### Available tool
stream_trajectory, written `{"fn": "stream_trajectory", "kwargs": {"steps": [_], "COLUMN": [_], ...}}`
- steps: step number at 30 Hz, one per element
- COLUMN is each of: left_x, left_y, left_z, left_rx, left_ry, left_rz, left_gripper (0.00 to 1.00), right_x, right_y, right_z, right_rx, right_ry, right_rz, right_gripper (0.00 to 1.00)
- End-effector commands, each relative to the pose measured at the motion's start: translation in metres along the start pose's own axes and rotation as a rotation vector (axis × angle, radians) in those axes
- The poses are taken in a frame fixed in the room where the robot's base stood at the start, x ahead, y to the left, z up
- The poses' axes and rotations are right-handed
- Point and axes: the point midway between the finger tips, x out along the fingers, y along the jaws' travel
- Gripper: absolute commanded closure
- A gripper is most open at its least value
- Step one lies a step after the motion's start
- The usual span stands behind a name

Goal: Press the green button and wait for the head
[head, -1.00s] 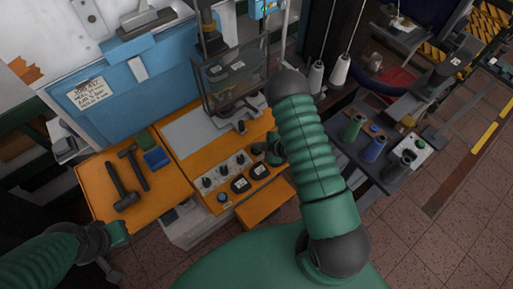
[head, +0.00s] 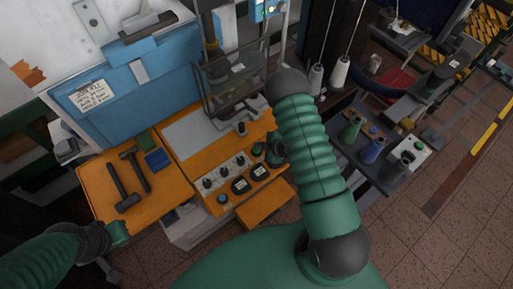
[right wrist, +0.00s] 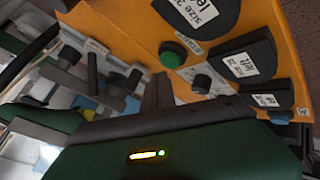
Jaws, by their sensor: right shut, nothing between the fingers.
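A round green button (right wrist: 172,53) sits on the orange panel in the right wrist view, beside black labelled pieces and a dark knob. In the head view I cannot make it out near my right gripper (head: 268,151), which is over the right part of the orange panel (head: 190,167). The right fingers are shut and empty; in the right wrist view the fingertips (right wrist: 157,88) are just below the button, with contact not clear. The machine's head is partly hidden behind a clear guard (head: 232,88). My left gripper (head: 117,236) is low at the left, its jaws unclear.
Black labelled pieces (head: 241,185), knobs and a blue button (head: 222,198) are on the panel.

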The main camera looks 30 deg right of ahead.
Motion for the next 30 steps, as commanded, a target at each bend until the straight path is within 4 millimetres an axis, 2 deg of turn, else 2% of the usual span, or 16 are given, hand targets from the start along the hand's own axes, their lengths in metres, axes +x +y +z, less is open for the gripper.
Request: {"fn": "stream_trajectory", "kwargs": {"steps": [8, 23, 30], "left_x": [-0.001, -0.038, -0.038], "left_y": [0.000, 0.000, 0.000], "left_z": [0.000, -0.009, -0.009], "left_rx": [0.000, 0.000, 0.000], "left_ry": [0.000, 0.000, 0.000], "left_rz": [0.000, 0.000, 0.000], "left_gripper": [1.00, 1.00, 1.00], "right_x": [-0.001, -0.034, -0.035], "right_y": [0.001, 0.025, 0.025], "right_z": [-0.001, -0.025, -0.025], "right_rx": [0.000, 0.000, 0.000], "right_ry": [0.000, 0.000, 0.000], "right_rz": [0.000, 0.000, 0.000], "right_gripper": [1.00, 1.00, 1.00]}}
